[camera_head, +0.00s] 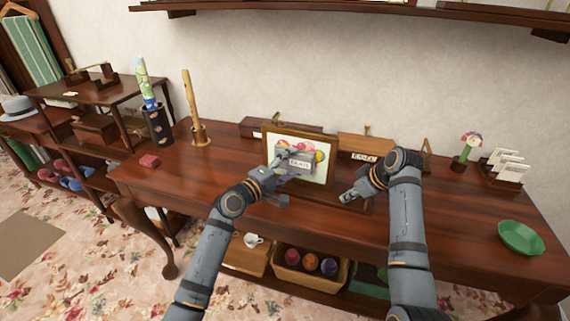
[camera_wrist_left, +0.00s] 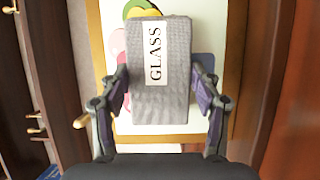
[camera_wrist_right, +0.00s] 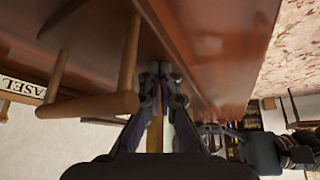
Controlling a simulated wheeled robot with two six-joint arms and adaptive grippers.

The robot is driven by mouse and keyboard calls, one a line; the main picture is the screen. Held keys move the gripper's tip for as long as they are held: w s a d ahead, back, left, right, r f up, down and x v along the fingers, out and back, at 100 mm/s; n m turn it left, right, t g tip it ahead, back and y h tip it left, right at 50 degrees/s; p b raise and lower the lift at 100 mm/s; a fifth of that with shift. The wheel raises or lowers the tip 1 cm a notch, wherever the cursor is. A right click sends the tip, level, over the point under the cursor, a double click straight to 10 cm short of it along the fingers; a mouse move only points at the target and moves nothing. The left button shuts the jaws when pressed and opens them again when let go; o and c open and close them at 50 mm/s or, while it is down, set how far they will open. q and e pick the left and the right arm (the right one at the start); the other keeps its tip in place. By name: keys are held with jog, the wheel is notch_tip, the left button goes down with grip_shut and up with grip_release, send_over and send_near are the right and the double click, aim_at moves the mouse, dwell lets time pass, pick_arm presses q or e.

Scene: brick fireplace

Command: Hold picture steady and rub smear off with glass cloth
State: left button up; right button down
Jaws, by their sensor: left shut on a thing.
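The picture (camera_head: 325,173) has a white ground, colourful shapes and a wooden frame, and stands on the table facing me. Its frame (camera_wrist_left: 236,90) also shows in the left wrist view. My left gripper (camera_head: 280,166) is shut on a grey cloth (camera_head: 301,155), in front of the picture. In the left wrist view the cloth (camera_wrist_left: 160,95) carries a white GLASS label and covers the picture's middle. I cannot tell whether it touches the glass. No smear can be made out. My right gripper (camera_head: 346,198) is low beside the picture's right edge, with its fingertips (camera_wrist_right: 161,72) close together.
An easel base (camera_wrist_right: 90,104) with wooden pegs and an EASEL label shows in the right wrist view. A wooden box (camera_head: 365,147) stands behind the picture. Bare tabletop (camera_head: 440,205) lies right.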

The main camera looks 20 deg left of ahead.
aim_at(303, 165)
pick_arm(q)
jog(key=shift+s+d, duration=0.2)
jog(key=shift+d, duration=1.6)
jog(key=shift+w, duration=0.1)
jog(key=shift+w+a, duration=0.1)
jog(key=shift+a, duration=1.7)
jog(key=shift+a, duration=0.1)
jog(key=shift+w+a, duration=0.15)
jog(key=shift+a, duration=0.7)
jog(key=shift+w+a, duration=0.1)
jog(key=shift+a, duration=0.75)
jog(key=shift+a, duration=0.1)
jog(key=shift+w+a, duration=0.1)
jog(key=shift+a, duration=1.55)
